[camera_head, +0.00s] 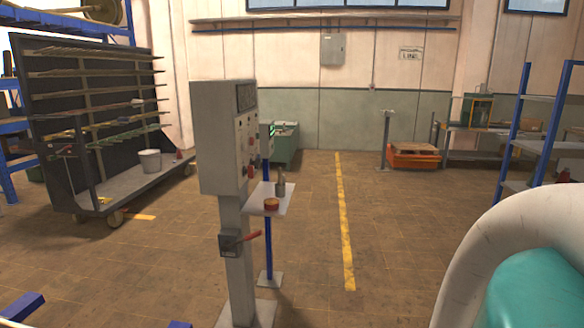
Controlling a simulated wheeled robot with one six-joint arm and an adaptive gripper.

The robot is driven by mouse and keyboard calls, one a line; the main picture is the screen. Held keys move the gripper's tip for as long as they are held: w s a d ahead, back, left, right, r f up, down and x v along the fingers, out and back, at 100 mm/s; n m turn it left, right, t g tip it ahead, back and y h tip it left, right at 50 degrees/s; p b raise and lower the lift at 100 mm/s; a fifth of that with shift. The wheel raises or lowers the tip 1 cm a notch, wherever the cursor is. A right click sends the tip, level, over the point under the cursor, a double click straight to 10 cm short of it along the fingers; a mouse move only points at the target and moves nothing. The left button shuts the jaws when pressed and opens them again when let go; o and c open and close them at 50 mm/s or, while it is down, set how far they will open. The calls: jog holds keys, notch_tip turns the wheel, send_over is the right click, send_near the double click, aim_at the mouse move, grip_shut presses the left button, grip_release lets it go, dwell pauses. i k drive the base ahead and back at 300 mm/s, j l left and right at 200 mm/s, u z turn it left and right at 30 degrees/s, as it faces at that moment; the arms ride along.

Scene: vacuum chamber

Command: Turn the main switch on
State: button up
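A grey control cabinet (215,140) stands on a post in the middle of the view. Small knobs and lamps (249,145) line its narrow right-hand face, seen at a steep angle. Lower on the post is a dark switch box (229,245) with a red lever handle (249,237) that points to the right and slightly up. I cannot tell from the markings which position it is in. My gripper is not in view. A white and teal rounded shape fills the lower right corner, close to the camera.
A wheeled rack (90,120) stands left, blue shelving (520,120) right. Floor around the yellow line (345,230) is clear.

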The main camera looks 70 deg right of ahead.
aim_at(249, 172)
jog(key=z, duration=1.4)
